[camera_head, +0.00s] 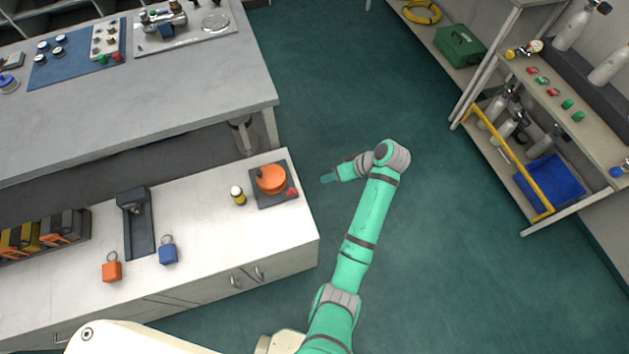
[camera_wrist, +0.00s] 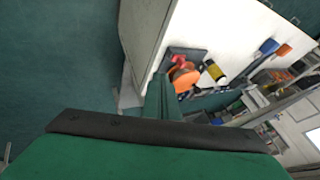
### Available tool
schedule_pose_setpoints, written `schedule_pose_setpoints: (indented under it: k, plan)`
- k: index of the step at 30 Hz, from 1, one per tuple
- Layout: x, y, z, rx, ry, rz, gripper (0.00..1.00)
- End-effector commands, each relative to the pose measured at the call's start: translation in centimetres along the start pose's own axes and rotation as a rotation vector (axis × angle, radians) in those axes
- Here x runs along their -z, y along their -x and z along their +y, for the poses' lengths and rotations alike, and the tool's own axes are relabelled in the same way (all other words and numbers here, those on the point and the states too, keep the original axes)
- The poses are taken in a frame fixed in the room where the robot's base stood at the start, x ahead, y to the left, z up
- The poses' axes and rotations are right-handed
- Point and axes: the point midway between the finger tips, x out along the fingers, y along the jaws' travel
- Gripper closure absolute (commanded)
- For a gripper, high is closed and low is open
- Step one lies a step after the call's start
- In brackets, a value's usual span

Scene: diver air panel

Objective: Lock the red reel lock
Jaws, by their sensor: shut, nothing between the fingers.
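The red reel lock (camera_head: 291,192) is a small red knob on the dark base plate (camera_head: 258,201), by the plate's right edge. It also shows in the wrist view (camera_wrist: 179,60). The orange reel (camera_head: 271,179) sits on the same plate, at the right end of the white counter. My gripper (camera_head: 328,178) is shut and empty, to the right of the reel and past the counter's edge, apart from the lock. In the wrist view its green fingers (camera_wrist: 160,95) point toward the plate. How the lock is set is too small to tell.
A small bottle with a yellow band (camera_head: 238,195) stands left of the reel. An orange tag block (camera_head: 112,270) and a blue one (camera_head: 168,252) lie farther left on the white counter (camera_head: 215,225). A grey bench (camera_head: 170,105) stands behind. The green floor around my arm is clear.

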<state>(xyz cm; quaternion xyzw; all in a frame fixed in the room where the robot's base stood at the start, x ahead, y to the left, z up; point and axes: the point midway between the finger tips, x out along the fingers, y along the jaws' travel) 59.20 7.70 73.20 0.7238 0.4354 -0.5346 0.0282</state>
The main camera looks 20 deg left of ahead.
Motion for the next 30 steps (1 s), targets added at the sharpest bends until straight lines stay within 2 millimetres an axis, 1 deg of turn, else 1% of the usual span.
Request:
schedule_pose_setpoints:
  k: [5, 16, 18, 22, 25, 30]
  plan:
    - [-0.1, -2.8, -0.1, 0.004, 0.000, -0.004, 1.00]
    - [-0.1, -9.6, -0.1, 0.003, 0.000, -0.004, 1.00]
    - [-0.1, -10.0, -1.2, 0.001, 0.002, -0.002, 1.00]
    - [-0.1, -10.7, -2.6, 0.001, 0.001, -0.002, 1.00]
    - [-0.1, -11.0, -3.2, 0.000, 0.001, -0.001, 1.00]
    - [-0.1, -11.2, -3.6, 0.000, -0.001, -0.001, 1.00]
